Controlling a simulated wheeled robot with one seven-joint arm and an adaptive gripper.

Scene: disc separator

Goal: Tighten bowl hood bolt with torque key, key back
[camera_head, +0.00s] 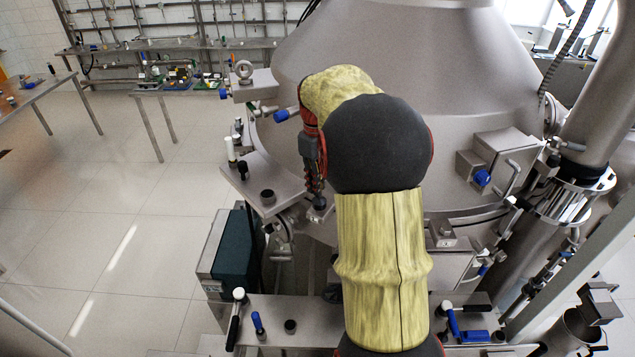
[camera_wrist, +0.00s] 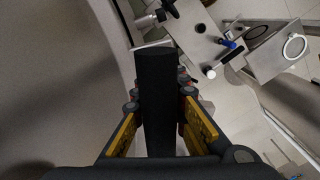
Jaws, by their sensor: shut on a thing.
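My gripper (camera_head: 315,185) hangs below the yellow-sleeved arm at the left side of the large grey bowl hood (camera_head: 400,45). In the wrist view my gripper (camera_wrist: 160,115) has its yellow-padded fingers on both sides of a thick black handle (camera_wrist: 160,80), which seems to be the torque key. The handle extends forward past the fingertips. Its working end is hidden, so I cannot tell whether it touches a bolt. In the head view the key is mostly hidden by the gripper. No bowl hood bolt can be made out clearly.
A steel bracket plate (camera_head: 262,183) juts out left of the gripper, with a white-topped tool (camera_head: 230,150) standing by it. An eye-bolt block (camera_head: 244,72) sits above. The front ledge (camera_head: 320,310) carries a white-and-black handle (camera_head: 236,310) and blue-handled tools. Open floor lies left.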

